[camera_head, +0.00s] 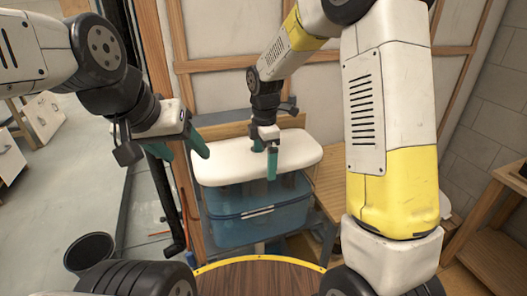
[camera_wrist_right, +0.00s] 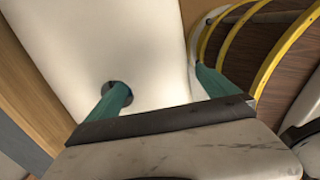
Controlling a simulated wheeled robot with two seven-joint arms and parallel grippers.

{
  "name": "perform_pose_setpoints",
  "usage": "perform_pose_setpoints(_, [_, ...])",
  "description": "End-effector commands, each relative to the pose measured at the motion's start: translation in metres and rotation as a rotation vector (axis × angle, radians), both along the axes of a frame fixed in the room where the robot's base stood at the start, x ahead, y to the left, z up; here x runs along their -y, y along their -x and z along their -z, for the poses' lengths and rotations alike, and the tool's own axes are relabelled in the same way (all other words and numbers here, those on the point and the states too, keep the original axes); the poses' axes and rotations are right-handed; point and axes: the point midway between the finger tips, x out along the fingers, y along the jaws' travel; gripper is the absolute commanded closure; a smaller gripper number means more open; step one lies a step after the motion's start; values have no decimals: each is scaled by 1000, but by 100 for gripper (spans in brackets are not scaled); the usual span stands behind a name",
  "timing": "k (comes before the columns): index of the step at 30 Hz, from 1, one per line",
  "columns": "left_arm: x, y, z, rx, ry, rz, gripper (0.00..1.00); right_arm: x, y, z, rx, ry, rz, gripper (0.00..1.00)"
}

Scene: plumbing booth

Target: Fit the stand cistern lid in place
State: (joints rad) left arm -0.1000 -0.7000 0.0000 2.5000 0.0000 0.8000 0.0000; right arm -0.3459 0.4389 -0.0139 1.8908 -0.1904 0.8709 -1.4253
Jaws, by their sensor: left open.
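The white cistern lid (camera_head: 222,168) is a broad slab above a blue see-through tank (camera_head: 250,205). I cannot tell if it touches the tank's rim. My right gripper (camera_head: 266,163) points down at the lid, its teal fingers apart. In the right wrist view, one finger of the gripper (camera_wrist_right: 162,85) reaches the dark round hole (camera_wrist_right: 126,86) in the lid (camera_wrist_right: 150,45). The other finger is at or just past the lid's edge; contact is unclear. My left gripper (camera_head: 184,150) is open and empty, left of the lid.
A round wooden table (camera_head: 262,275) with a yellow rim stands in front. A black bucket (camera_head: 90,252) is on the floor at left. A wooden bench (camera_head: 330,185) is right of the tank, and a wooden-framed wall (camera_head: 215,100) stands behind.

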Motion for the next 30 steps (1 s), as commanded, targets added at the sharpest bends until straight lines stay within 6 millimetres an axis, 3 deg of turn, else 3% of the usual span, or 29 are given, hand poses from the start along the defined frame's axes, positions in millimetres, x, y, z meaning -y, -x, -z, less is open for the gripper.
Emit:
perform_pose_setpoints(5, [0,0,0,0,0,0,40,0,1,-2,-3,1,0,2])
perform_pose_setpoints(19, [0,0,0,0,0,0,40,0,0,-71,1,0,0,2])
perform_pose_setpoints(30, [0,0,0,0,0,0,40,0,0,-78,-1,0,0,2])
